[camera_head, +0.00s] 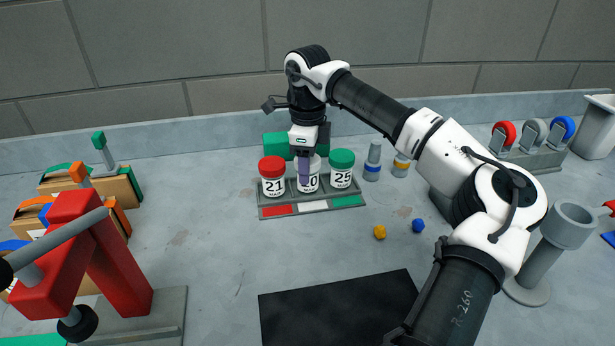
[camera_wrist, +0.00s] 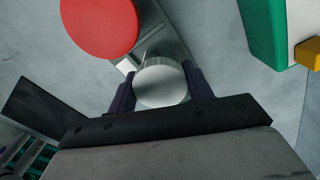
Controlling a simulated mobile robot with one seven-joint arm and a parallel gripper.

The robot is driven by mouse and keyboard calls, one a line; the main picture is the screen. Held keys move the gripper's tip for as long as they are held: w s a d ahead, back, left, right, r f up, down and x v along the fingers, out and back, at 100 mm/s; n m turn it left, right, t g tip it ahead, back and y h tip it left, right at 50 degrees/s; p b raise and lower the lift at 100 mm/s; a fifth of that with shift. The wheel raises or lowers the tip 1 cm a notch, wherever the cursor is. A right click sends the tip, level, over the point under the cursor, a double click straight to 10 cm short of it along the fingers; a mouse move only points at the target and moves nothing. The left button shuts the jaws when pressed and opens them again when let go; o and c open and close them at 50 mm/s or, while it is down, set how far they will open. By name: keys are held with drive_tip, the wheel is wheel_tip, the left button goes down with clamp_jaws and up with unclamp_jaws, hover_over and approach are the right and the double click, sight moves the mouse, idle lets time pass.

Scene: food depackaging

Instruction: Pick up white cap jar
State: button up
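The white cap jar (camera_head: 313,184) stands upright in the middle slot of a grey tray (camera_head: 338,208), above a white label. In the wrist view its round white cap (camera_wrist: 160,86) sits between my two dark fingers. My gripper (camera_head: 306,178) points down over this jar, and one purple finger covers part of its front. The fingers (camera_wrist: 158,78) lie along both sides of the cap. Whether they press on it or leave a small gap cannot be told.
A red cap jar (camera_head: 272,178) and a green cap jar (camera_head: 341,170) stand close on either side. A green block (camera_head: 276,146) is behind. Small yellow (camera_head: 379,232) and blue (camera_head: 418,226) pieces lie at front right. A black mat (camera_head: 338,308) lies in front.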

drive_tip(key=shift+c, duration=1.3)
drive_tip(key=shift+r, duration=0.2)
wheel_tip(320, 180, up, 20)
drive_tip(key=shift+f+b, duration=0.15)
drive_tip(key=shift+b, duration=0.15)
